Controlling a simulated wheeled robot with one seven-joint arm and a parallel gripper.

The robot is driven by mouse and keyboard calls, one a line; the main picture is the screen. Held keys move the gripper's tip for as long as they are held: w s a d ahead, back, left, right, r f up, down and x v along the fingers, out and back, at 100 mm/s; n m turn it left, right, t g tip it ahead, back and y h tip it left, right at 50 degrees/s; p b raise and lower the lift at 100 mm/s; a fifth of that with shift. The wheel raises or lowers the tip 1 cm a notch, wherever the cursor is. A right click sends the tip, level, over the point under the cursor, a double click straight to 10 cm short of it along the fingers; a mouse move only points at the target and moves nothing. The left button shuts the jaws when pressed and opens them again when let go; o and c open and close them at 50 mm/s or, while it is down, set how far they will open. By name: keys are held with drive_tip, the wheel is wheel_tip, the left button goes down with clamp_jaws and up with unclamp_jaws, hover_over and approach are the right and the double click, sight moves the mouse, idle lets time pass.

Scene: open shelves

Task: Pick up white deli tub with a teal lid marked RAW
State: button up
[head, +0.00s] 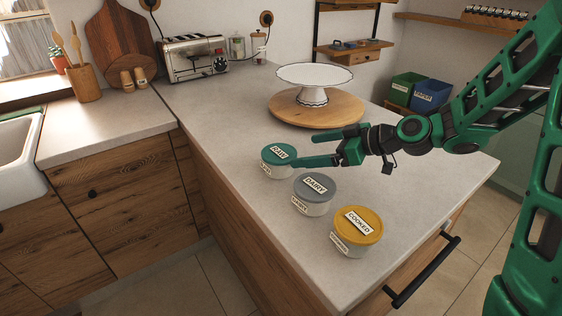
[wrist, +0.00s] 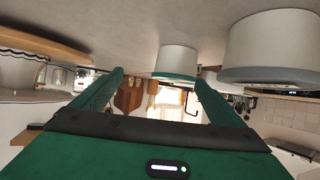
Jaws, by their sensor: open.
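The white deli tub with the teal lid marked RAW (head: 274,168) stands upright on the counter, farthest back in a row of three tubs. My gripper (head: 318,148) is open, pointing left at the tub from its right. One finger's tip is close beside the lid in the head view; I cannot tell whether they touch. In the wrist view, which is upside down, the tub (wrist: 177,62) shows ahead, between the lines of the two open fingers (wrist: 160,85). Nothing is held.
A grey-lidded DAIRY tub (head: 314,194) stands close by; it looms large in the wrist view (wrist: 275,45). A yellow-lidded COOKED tub (head: 355,231) is nearer the front. A white cake stand (head: 313,77) on a round wooden board (head: 290,112) stands behind. Counter left of the tubs is clear.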

sight(284, 152)
drive_tip(key=a, duration=0.1)
drive_tip(key=a+y, duration=0.1)
drive_tip(key=a, duration=0.1)
drive_tip(key=shift+s+a, duration=0.15)
drive_tip(key=shift+s, duration=0.25)
drive_tip(key=shift+n, duration=0.3)
drive_tip(key=x, duration=0.4)
drive_tip(key=shift+a, duration=0.3)
drive_tip(key=shift+x, duration=2.95)
drive_tip(key=shift+s, duration=0.15)
drive_tip(key=c, duration=1.2)
